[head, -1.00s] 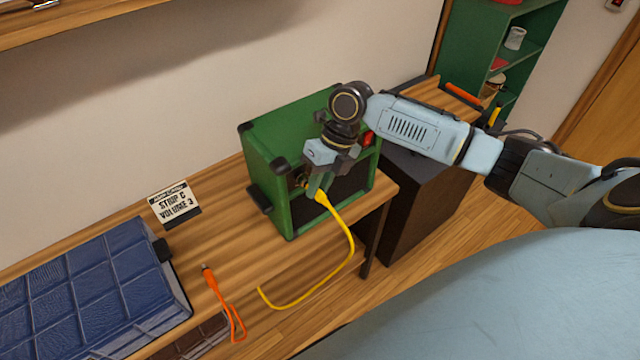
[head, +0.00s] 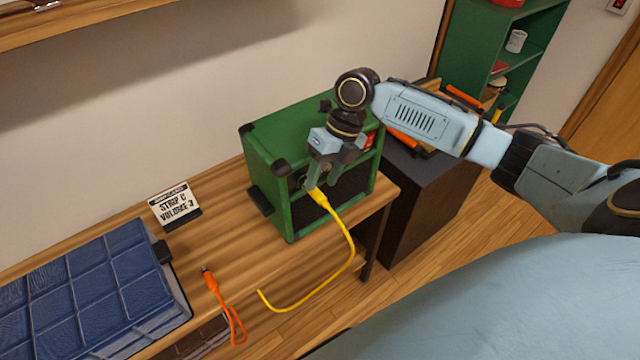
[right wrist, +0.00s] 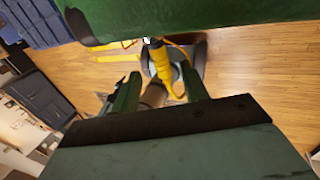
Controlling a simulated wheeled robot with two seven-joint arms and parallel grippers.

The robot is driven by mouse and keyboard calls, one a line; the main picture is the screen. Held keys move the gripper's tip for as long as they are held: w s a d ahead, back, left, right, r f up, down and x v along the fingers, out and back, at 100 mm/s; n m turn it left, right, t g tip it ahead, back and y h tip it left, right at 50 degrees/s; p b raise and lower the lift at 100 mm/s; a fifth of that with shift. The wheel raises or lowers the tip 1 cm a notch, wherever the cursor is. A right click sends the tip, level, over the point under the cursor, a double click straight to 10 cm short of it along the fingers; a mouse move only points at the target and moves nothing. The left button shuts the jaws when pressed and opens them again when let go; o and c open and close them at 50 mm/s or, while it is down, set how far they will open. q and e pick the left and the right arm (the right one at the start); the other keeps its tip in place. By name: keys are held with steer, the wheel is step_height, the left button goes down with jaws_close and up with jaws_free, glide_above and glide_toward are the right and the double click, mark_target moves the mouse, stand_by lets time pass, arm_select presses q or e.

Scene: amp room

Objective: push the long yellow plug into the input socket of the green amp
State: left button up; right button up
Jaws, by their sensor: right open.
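The green amp (head: 284,123) stands on the wooden desk with its dark front facing the room. The long yellow plug (head: 319,197) is at the amp's front, with its yellow cable hanging in a loop to the desk. My right gripper (head: 321,184) is open at the plug. In the right wrist view the yellow plug (right wrist: 160,63) shows between and just beyond the two green fingers, its tip toward the green amp (right wrist: 230,14). The input socket is hidden, so I cannot tell how deep the plug sits. My left gripper is out of view.
An orange cable (head: 213,285) lies on the desk to the left. A blue quilted case (head: 90,290) and a label card (head: 175,204) are further left. A dark cabinet (head: 425,205) stands right of the desk, with orange-handled things on top.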

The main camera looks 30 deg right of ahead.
steer(key=v, duration=1)
steer(key=shift+r+b, duration=0.3)
steer(key=shift+b, duration=0.05)
